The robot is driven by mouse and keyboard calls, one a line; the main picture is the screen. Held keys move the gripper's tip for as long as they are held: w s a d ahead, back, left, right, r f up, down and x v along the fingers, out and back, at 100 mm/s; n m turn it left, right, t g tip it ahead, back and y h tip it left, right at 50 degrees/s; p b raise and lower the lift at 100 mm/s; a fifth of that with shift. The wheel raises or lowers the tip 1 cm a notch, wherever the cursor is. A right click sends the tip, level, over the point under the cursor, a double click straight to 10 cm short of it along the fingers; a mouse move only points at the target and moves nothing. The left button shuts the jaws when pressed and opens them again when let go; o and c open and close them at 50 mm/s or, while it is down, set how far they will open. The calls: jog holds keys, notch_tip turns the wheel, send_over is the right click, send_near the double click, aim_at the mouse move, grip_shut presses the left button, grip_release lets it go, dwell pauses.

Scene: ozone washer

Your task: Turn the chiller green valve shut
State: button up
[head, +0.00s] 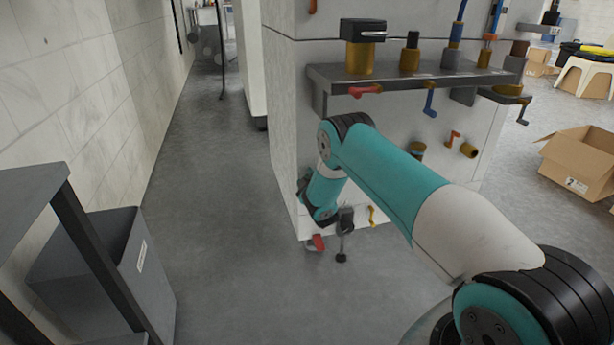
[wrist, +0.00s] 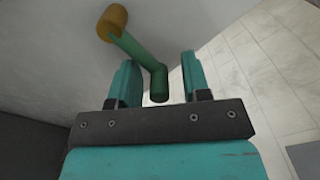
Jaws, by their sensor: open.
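In the wrist view, the green valve handle (wrist: 140,54) is a bent green lever. It runs from a round brass-coloured stem (wrist: 113,19) on the pale wall, down and right to a thick end. My gripper (wrist: 159,62) is open, with one teal finger on each side of that end. The end lies closer to the right finger's side than to the stem and shows just above the dark gripper base. I cannot tell whether either finger touches it. In the head view, my arm reaches down beside the white machine, and I cannot make out the green valve there.
The white machine (head: 283,140) carries a grey shelf (head: 400,78) with brass fittings and red and blue handles. A red handle (head: 318,243) sits low near the floor. A grey bin (head: 150,275) stands at left, a cardboard box (head: 580,165) at right. The aisle floor is clear.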

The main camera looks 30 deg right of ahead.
jog(key=shift+w, duration=0.25)
jog(key=c, duration=0.7)
